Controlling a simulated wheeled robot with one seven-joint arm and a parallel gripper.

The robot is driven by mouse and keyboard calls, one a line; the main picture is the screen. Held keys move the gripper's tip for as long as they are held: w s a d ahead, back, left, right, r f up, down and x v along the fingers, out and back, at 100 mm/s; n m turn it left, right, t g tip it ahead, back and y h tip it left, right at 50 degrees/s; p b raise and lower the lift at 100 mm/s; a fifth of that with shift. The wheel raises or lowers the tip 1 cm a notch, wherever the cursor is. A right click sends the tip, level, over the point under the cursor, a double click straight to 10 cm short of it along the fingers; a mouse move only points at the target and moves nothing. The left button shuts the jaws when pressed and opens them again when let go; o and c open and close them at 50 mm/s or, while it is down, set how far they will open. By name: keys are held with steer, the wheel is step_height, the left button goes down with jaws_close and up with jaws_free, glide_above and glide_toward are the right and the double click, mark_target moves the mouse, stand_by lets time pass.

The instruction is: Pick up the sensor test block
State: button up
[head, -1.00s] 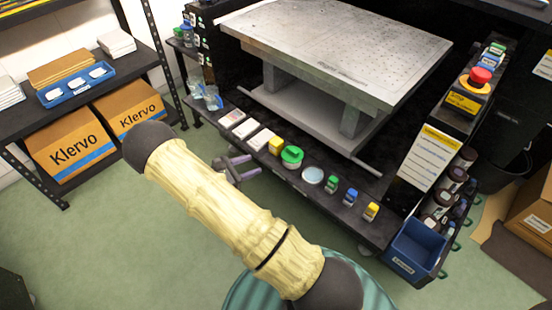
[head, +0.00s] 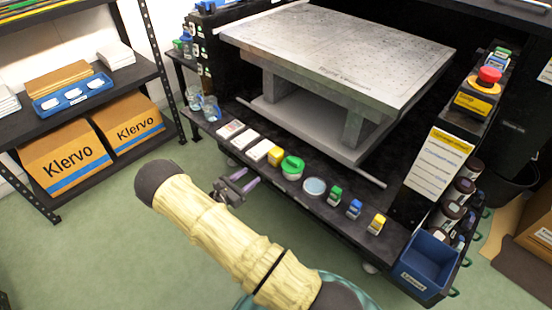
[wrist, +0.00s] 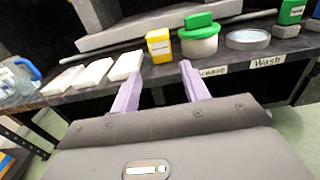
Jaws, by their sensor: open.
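A small yellow block (head: 275,156) with a white label stands on the front ledge of the black bench. It may be the sensor test block, but its label is too small to read. It also shows in the wrist view (wrist: 158,45), just beyond and between my fingertips. My gripper (head: 251,177) has two pale purple fingers, apart and empty, in front of the ledge. In the wrist view my gripper (wrist: 160,72) points at the ledge with a gap between the fingers, apart from the block.
White flat pieces (wrist: 90,76) lie left of the block. A heavy grey plate (head: 340,50) overhangs behind. Green floor is clear in front.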

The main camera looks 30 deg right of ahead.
mark_target(272, 157)
steer(key=b+x, duration=0.1)
steer(key=x, duration=0.6)
steer(key=shift+d+f, duration=0.1)
steer(key=shift+d, duration=0.05)
steer(key=shift+w+d, duration=0.2)
steer(key=shift+d, duration=0.05)
steer(key=x, duration=0.1)
steer(key=b+x, duration=0.1)
steer(key=x, duration=0.1)
steer(key=b+x, duration=0.1)
steer(key=x, duration=0.1)
steer(key=shift+w+r, duration=0.1)
steer(key=shift+r, duration=0.25)
steer(key=shift+c, duration=0.3)
steer(key=c, duration=0.6)
